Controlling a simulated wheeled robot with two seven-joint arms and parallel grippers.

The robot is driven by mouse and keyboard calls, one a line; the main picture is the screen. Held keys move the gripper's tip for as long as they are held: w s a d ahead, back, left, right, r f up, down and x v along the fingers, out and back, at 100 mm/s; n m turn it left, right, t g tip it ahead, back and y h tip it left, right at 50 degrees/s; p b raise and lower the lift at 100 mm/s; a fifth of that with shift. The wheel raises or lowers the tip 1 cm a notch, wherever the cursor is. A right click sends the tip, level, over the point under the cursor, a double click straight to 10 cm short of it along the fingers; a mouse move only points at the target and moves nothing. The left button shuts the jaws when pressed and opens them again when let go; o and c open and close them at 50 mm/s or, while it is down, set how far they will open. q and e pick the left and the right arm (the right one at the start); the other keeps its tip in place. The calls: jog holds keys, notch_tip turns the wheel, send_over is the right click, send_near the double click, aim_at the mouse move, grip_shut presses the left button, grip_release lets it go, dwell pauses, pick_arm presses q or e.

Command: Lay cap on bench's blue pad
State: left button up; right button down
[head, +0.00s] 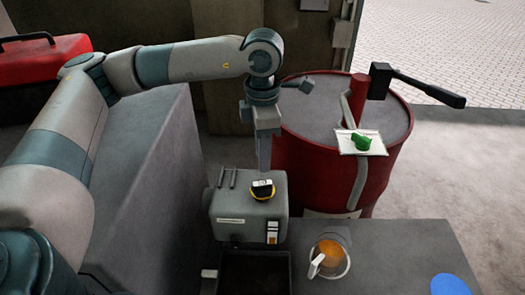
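A black cap (262,184) with a pale top sits on a grey machine housing (228,205), with a yellow ring (262,196) around its base. The round blue pad (450,286) lies on the grey bench at the bottom right, partly cut off by the picture edge. My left gripper (264,168) points down just behind the cap, its tip near the housing's back edge. Its fingers show edge-on, so its opening and any contact with the cap cannot be told. My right gripper is not in view.
A red drum (310,175) with a black-handled pump (415,85) and a white card (360,142) with a green item stands behind the bench (400,245). A clear jug (332,250) with orange contents stands between housing and pad. A dark tray (225,270) lies in front.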

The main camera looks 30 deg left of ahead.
aim_at(262, 183)
pick_arm(q)
jog(key=shift+f+b, duration=0.55)
jog(key=shift+f, duration=2.15)
notch_tip(262, 183, down, 3)
jog(key=b, duration=0.3)
jog(key=shift+f, duration=0.2)
jog(key=shift+s, duration=0.1)
grip_shut()
